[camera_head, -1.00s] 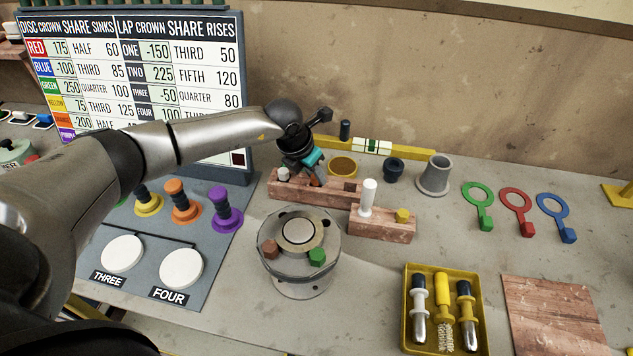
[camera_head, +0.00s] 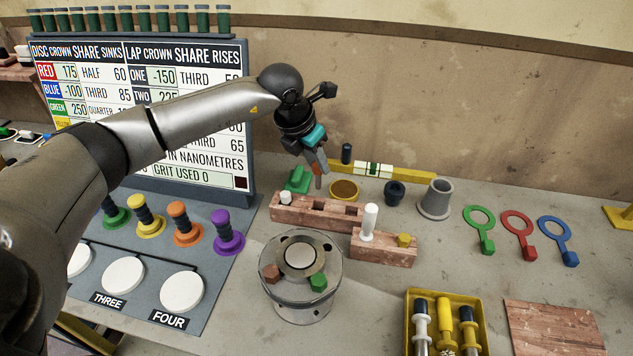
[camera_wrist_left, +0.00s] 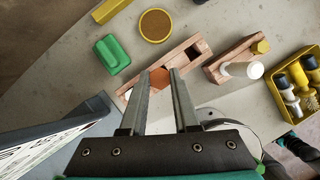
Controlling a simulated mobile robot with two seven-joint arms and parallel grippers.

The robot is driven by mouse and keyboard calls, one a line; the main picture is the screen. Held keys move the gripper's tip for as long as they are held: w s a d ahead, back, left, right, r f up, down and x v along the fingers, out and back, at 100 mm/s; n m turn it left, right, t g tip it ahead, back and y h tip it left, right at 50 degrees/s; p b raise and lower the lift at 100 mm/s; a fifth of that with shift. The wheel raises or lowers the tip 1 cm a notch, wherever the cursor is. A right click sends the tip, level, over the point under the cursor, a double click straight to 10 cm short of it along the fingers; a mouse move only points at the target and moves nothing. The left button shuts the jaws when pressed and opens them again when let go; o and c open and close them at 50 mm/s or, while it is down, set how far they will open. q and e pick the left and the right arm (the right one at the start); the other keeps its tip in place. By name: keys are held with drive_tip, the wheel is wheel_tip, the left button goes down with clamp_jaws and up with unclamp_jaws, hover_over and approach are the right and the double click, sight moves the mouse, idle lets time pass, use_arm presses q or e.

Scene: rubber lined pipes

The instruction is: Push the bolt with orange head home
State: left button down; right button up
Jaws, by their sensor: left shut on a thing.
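My left gripper (camera_head: 317,164) is shut on the bolt with the orange head (camera_head: 317,170) and holds it above the long wooden block (camera_head: 330,208). The bolt's shank hangs down below the fingers. In the left wrist view the orange hex head (camera_wrist_left: 159,77) sits between the two fingertips (camera_wrist_left: 160,80). The round flange assembly (camera_head: 300,300) stands in front of the block, with a brown hex head (camera_head: 271,273) and a green hex head (camera_head: 318,282) on its rim. My right gripper is not in view.
A smaller wooden block (camera_head: 384,250) holds a white-handled tool (camera_head: 369,222) and a yellow hex head (camera_head: 404,240). Behind are a green block (camera_head: 298,181), a round yellow dish (camera_head: 344,190) and a grey cone (camera_head: 436,199). A yellow tool tray (camera_head: 410,335) lies front right.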

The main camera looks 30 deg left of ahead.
use_arm(q)
wheel_tip(320, 180, up, 14)
drive_tip(key=p, duration=0.3)
drive_tip(key=shift+r+p, duration=0.2)
drive_tip(key=shift+p, duration=0.15)
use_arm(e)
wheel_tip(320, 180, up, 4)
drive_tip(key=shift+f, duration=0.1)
use_arm(q)
drive_tip(key=shift+f, duration=0.1)
idle(0.7)
